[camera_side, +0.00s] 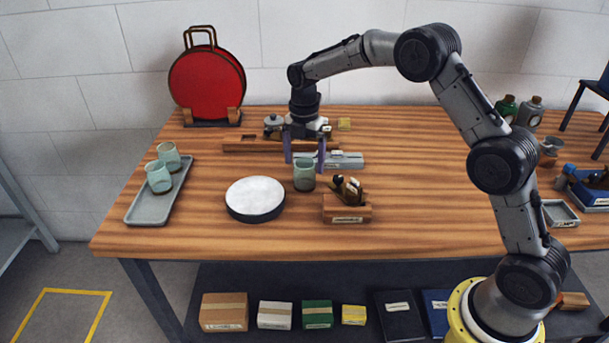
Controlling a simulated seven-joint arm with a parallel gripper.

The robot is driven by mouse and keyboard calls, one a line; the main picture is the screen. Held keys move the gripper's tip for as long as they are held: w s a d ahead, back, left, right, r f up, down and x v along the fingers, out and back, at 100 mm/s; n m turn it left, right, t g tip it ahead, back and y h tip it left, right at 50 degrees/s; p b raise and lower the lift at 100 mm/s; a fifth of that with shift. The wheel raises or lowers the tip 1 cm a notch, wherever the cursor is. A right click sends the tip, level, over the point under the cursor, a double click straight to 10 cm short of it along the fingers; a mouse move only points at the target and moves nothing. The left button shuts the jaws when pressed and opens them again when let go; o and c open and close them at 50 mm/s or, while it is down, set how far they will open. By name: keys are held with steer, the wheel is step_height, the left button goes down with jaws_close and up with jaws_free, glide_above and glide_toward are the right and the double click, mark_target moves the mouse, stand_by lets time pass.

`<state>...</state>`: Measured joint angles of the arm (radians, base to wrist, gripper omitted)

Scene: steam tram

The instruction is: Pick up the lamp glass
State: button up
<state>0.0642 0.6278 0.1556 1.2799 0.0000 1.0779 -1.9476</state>
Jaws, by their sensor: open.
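A pale green lamp glass (304,177) with a darker base stands upright on the wooden table, right of the white round disc. Two similar glasses, one nearer (158,178) and one farther (169,157), stand on a grey tray (146,213) at the left. My gripper (305,164) points down with its two purple fingers apart, one to each side of the single glass in the picture. The fingertips reach about the height of its rim. I cannot tell whether they are around it or behind it. Nothing is seen held.
The white-topped round disc (256,196) and a wooden block with a small dark tool (346,208) flank the glass. Behind are a wooden strip (248,145) and a grey metal piece (346,160). A red round signal (205,82) stands at back left. The table's centre right is clear.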

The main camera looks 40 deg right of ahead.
mark_target(305, 173)
steer(key=shift+s+f, duration=0.15)
steer(key=shift+f, duration=2.15)
steer(key=c, duration=1.4)
steer(key=shift+c, duration=0.2)
steer(key=shift+r, duration=0.15)
